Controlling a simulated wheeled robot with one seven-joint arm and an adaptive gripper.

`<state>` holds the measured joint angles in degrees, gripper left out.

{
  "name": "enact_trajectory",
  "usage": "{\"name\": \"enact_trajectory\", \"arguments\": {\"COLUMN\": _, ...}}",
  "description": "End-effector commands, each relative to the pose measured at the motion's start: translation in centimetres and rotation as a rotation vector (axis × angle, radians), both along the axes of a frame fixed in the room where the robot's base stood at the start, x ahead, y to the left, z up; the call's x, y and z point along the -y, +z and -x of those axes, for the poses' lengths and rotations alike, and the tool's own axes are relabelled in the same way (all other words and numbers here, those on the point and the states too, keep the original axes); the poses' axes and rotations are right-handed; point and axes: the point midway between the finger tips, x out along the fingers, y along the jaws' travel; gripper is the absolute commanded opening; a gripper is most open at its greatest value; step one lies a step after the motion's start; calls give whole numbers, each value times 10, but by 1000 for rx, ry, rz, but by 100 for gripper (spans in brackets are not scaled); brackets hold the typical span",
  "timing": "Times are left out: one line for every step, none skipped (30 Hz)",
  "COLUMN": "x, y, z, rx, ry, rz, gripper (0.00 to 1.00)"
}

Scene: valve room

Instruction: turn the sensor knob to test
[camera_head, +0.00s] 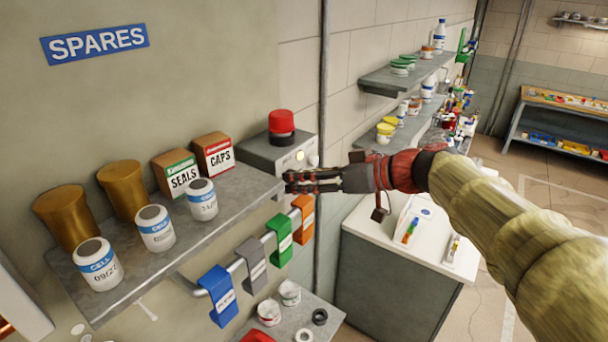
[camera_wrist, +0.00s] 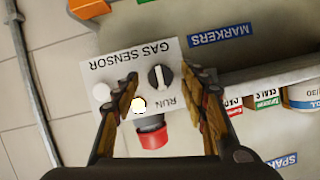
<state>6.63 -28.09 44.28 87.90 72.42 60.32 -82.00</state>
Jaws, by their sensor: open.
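The gas sensor is a grey box (camera_head: 262,150) with a red dome (camera_head: 281,121) on top, at the far end of the shelf. The wrist view shows its light face (camera_wrist: 112,70) upside down, lettered GAS SENSOR. On it is a round black knob (camera_wrist: 160,77) with a white line, upright in that picture, and the word RUN just below. No TEST word can be read. My gripper (camera_head: 290,181) is in front of the box. In the wrist view my open fingers (camera_wrist: 161,76) stand either side of the knob; I cannot tell whether they touch it.
A lit lamp (camera_wrist: 139,105) and a white round part (camera_wrist: 101,92) are on the sensor face. The spares shelf (camera_head: 225,205) holds jars and boxes, including the CAPS box (camera_head: 213,153). Coloured holders, one orange (camera_head: 303,217), hang below. A white-topped cabinet (camera_head: 380,220) stands right.

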Motion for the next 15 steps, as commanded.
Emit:
{"name": "enact_trajectory", "arguments": {"x": -2, "y": -1, "z": -1, "rx": 0, "ry": 1, "rz": 0, "gripper": 44}}
{"name": "enact_trajectory", "arguments": {"x": -3, "y": -1, "z": -1, "rx": 0, "ry": 1, "rz": 0, "gripper": 44}}
{"name": "enact_trajectory", "arguments": {"x": -3, "y": -1, "z": -2, "rx": 0, "ry": 0, "rz": 0, "gripper": 44}}
{"name": "enact_trajectory", "arguments": {"x": -3, "y": -1, "z": -2, "rx": 0, "ry": 0, "rz": 0, "gripper": 44}}
{"name": "enact_trajectory", "arguments": {"x": -3, "y": -1, "z": -2, "rx": 0, "ry": 0, "rz": 0, "gripper": 44}}
{"name": "enact_trajectory", "arguments": {"x": -3, "y": -2, "z": -2, "rx": 0, "ry": 0, "rz": 0, "gripper": 44}}
{"name": "enact_trajectory", "arguments": {"x": -3, "y": -2, "z": -2, "rx": 0, "ry": 0, "rz": 0, "gripper": 44}}
{"name": "enact_trajectory", "arguments": {"x": -3, "y": -1, "z": -2, "rx": 0, "ry": 0, "rz": 0, "gripper": 44}}
{"name": "enact_trajectory", "arguments": {"x": -3, "y": -1, "z": -2, "rx": 0, "ry": 0, "rz": 0, "gripper": 44}}
{"name": "enact_trajectory", "arguments": {"x": -2, "y": -2, "z": -2, "rx": 0, "ry": 0, "rz": 0, "gripper": 42}}
{"name": "enact_trajectory", "arguments": {"x": -2, "y": -1, "z": -2, "rx": 0, "ry": 0, "rz": 0, "gripper": 40}}
{"name": "enact_trajectory", "arguments": {"x": -2, "y": -1, "z": -2, "rx": 0, "ry": 0, "rz": 0, "gripper": 38}}
{"name": "enact_trajectory", "arguments": {"x": -2, "y": -1, "z": -2, "rx": 0, "ry": -1, "rz": 0, "gripper": 36}}
{"name": "enact_trajectory", "arguments": {"x": -2, "y": -1, "z": -2, "rx": 0, "ry": -1, "rz": 0, "gripper": 34}}
{"name": "enact_trajectory", "arguments": {"x": -2, "y": -1, "z": -2, "rx": 0, "ry": -1, "rz": 0, "gripper": 32}}
